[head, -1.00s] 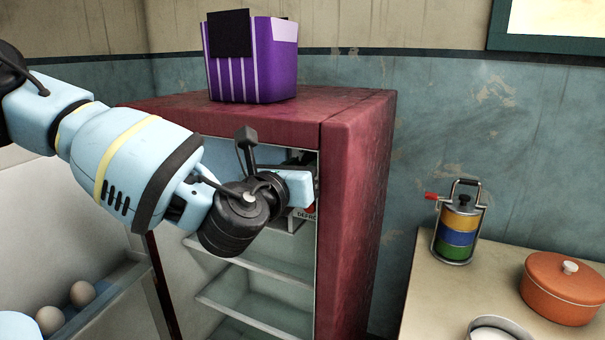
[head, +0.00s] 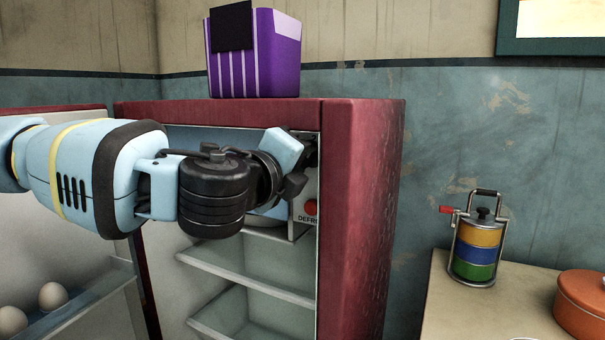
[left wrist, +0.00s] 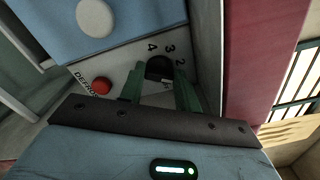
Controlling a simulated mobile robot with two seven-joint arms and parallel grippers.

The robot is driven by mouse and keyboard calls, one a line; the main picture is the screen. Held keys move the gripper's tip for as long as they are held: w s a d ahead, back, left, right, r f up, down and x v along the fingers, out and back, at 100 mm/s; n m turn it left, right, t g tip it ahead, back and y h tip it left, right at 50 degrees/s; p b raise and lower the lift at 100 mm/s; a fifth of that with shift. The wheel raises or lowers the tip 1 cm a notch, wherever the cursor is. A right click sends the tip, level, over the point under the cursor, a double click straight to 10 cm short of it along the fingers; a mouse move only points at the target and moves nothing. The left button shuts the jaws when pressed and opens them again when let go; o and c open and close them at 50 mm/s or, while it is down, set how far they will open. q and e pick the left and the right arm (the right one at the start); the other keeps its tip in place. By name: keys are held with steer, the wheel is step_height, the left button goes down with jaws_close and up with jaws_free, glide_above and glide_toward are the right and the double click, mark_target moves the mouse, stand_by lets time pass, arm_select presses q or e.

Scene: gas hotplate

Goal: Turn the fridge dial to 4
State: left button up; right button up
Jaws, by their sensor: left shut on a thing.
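The fridge (head: 362,200) is dark red and stands open. In the left wrist view its dial (left wrist: 159,67) is a dark knob on a pale panel, with the numbers 4, 3 and 2 around it. My left gripper (left wrist: 160,90) has its green fingers on either side of the dial, shut on it. I cannot tell which number the dial points at. In the head view my left gripper (head: 298,165) is at the panel inside the fridge's upper right and hides the dial. My right gripper is in neither view.
A red defrost button (head: 311,207) sits just below the gripper and shows in the left wrist view (left wrist: 101,86). Shelves (head: 250,272) lie below my arm. A purple container (head: 262,60) stands on the fridge. A striped tin (head: 476,250) and orange pot (head: 582,308) stand right.

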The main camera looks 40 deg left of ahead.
arm_select(q)
steer(key=n+b, duration=0.2)
steer(key=n, duration=0.1)
steer(key=n+b, duration=0.2)
steer(key=n, duration=0.2)
steer(key=n+b, duration=0.2)
steer(key=n, duration=0.2)
steer(key=shift+f, duration=0.3)
steer(key=n+b, duration=0.2)
steer(key=n, duration=0.1)
steer(key=shift+w+n, duration=0.1)
steer(key=shift+n, duration=0.3)
steer(key=n+b, duration=0.1)
steer(key=n, duration=0.1)
steer(key=shift+n, duration=0.3)
steer(key=n+b, duration=0.3)
steer(key=n, duration=0.1)
steer(key=shift+d+n, duration=0.1)
steer(key=shift+n, duration=0.3)
steer(key=shift+r+n+b, duration=0.15)
steer(key=shift+n+b, duration=0.15)
steer(key=shift+n, duration=0.6)
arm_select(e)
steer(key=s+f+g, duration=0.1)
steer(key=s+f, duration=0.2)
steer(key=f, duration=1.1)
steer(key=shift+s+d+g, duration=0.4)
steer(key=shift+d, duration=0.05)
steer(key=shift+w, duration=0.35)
